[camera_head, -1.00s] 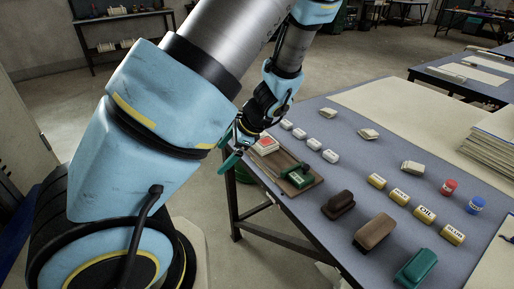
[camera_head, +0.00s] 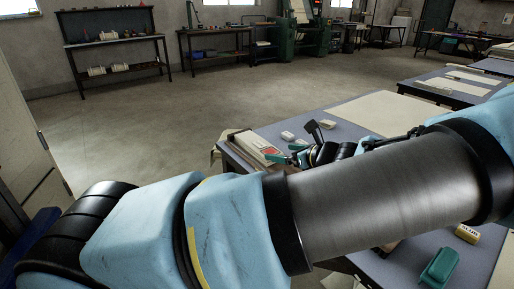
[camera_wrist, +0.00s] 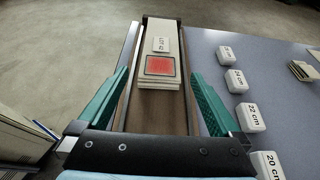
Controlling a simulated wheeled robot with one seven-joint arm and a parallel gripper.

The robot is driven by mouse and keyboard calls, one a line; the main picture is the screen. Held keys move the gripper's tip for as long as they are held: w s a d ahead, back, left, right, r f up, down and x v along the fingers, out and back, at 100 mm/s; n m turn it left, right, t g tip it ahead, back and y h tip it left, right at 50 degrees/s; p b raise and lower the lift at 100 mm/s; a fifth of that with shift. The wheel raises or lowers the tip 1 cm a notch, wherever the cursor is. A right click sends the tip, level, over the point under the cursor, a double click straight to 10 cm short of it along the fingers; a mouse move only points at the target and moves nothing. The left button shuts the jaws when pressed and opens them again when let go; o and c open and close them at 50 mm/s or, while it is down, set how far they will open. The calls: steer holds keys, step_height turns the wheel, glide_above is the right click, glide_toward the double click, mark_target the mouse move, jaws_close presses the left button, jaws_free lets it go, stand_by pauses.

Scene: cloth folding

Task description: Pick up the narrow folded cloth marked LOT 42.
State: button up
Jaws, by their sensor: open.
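The narrow folded cloth (camera_wrist: 153,32) is a pale, layered strip with a small white label and a red square on top. In the head view the cloth (camera_head: 250,143) lies at the table's near left corner, partly behind my gripper. My gripper (camera_wrist: 160,76) is open, with one green finger on each side of the cloth's near end. It appears empty, and I cannot tell the height gap. In the head view my gripper (camera_head: 286,154) is at the cloth's right end.
White blocks marked in cm, one (camera_wrist: 237,80) among them, stand in a row just right of my right finger. Open floor lies left of the board.

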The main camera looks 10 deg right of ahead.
mark_target(264, 148)
steer(key=x, duration=0.3)
steer(key=shift+w+a+f, duration=0.15)
steer(key=shift+w, duration=0.1)
steer(key=shift+r+p+x, duration=0.15)
steer(key=shift+p+x, duration=0.05)
steer(key=shift+x, duration=1.2)
steer(key=shift+r+p+x, duration=0.1)
steer(key=shift+p+x, duration=0.1)
steer(key=shift+x, duration=1.15)
steer(key=shift+w, duration=0.1)
steer(key=c, duration=1.2)
